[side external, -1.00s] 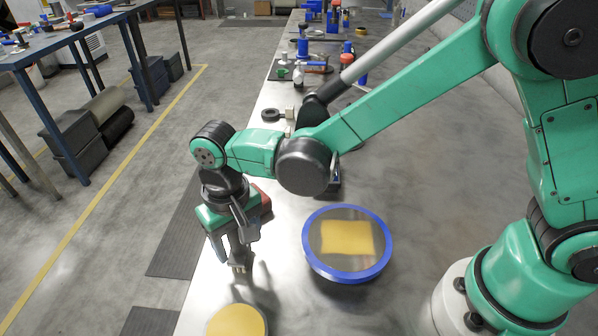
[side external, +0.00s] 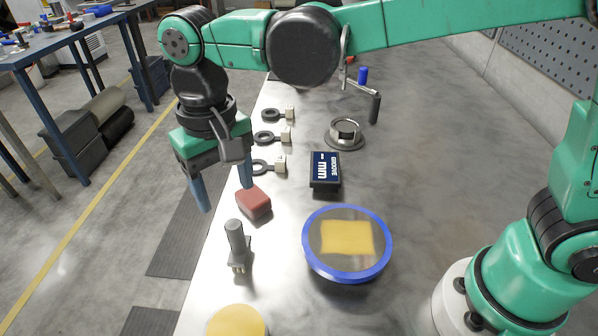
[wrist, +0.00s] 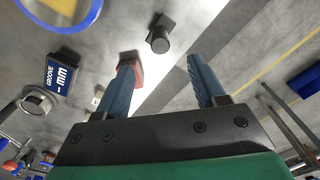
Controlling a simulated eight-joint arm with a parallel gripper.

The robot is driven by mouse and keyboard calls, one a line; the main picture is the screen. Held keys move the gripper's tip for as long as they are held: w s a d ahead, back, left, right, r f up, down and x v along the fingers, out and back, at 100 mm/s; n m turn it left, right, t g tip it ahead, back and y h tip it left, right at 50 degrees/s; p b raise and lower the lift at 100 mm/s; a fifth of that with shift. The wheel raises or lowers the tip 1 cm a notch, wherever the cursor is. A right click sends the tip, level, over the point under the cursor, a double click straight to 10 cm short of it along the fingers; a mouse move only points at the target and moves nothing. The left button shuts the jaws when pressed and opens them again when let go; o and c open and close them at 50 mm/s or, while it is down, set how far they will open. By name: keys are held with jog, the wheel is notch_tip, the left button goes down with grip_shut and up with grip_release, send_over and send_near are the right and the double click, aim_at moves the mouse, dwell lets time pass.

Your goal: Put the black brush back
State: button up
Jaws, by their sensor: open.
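The black brush (side external: 235,235) stands upright on the metal bench in the side view, its dark cylindrical handle up and a pale tufted end at the bottom. It also shows from above in the wrist view (wrist: 159,40), as a dark cylinder beside a dark flat plate. My gripper (side external: 225,198) is open and empty, fingers pointing down, above and apart from the brush. In the wrist view the brush lies beyond and roughly between the blue-grey fingertips (wrist: 161,60).
A red block (side external: 254,203) sits just behind the brush, near one finger. A blue-rimmed round dish (side external: 312,262) with a yellow sheet is to the right. A yellow disc (side external: 237,322) is in front. A dark GROOVE box (side external: 325,172) and several ring-ended parts (side external: 268,138) are farther back.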

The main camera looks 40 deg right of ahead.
jog(key=shift+d+r, duration=0.15)
jog(key=shift+r, duration=0.45)
jog(key=s+d+t, duration=0.2)
jog(key=d+t, duration=0.1)
jog(key=d, duration=0.6)
jog(key=s+d+f+t, duration=0.1)
jog(key=d+t, duration=0.3)
jog(key=d, duration=0.5)
jog(key=shift+s+d+f, duration=0.25)
jog(key=shift+s+d, duration=0.15)
jog(key=shift+s, duration=0.35)
